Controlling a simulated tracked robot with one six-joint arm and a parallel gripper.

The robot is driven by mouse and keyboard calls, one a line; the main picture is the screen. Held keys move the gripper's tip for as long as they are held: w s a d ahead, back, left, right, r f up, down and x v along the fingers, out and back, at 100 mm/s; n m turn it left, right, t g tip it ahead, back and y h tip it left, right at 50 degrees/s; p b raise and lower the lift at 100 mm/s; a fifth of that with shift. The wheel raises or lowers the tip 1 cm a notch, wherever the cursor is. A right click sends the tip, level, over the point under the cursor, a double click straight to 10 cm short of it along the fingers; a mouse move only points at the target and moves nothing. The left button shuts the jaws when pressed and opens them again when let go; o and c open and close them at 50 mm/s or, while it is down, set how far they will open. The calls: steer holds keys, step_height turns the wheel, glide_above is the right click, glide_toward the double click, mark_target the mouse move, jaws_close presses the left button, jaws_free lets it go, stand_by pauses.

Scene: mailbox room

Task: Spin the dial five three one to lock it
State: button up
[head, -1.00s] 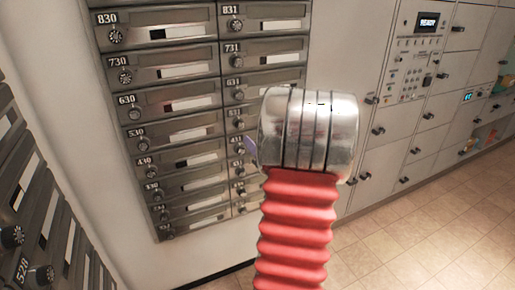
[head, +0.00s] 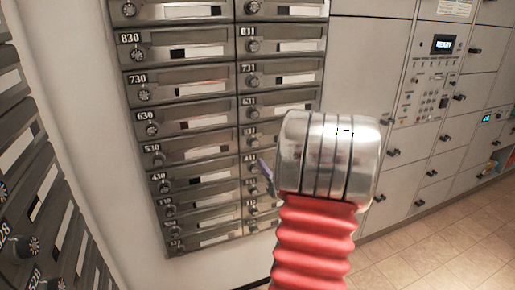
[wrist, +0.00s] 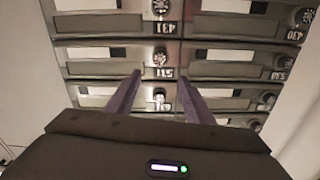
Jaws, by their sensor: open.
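The dial of box 531 (head: 251,143) is on the right column of the mailbox bank in the head view, just left of my arm. In the wrist view, which is upside down, its round dial (wrist: 161,58) sits above its label. My gripper (wrist: 159,76) is open and empty. Its two purple fingers point toward the boxes, with tips either side of the 531 label and a little below the dial in the picture. Whether they touch anything cannot be told. In the head view only a purple finger (head: 266,171) shows; my arm hides the rest.
Dial 431 (wrist: 160,8) and dial 631 (wrist: 159,95) are close neighbours in the wrist view. Another mailbox bank (head: 30,150) stands along the left. Grey parcel lockers (head: 370,60) with a keypad panel (head: 430,90) are at right. The tiled floor (head: 455,250) is clear.

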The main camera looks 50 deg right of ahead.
mark_target(255, 144)
steer(key=shift+n, duration=0.4)
steer(key=x, duration=1.3)
steer(key=shift+w+d, duration=0.15)
steer(key=shift+w, duration=0.2)
steer(key=shift+c, duration=0.5)
steer(key=c, duration=0.9)
steer(key=shift+c, duration=0.2)
steer(key=shift+m, duration=0.4)
steer(key=shift+m, duration=0.9)
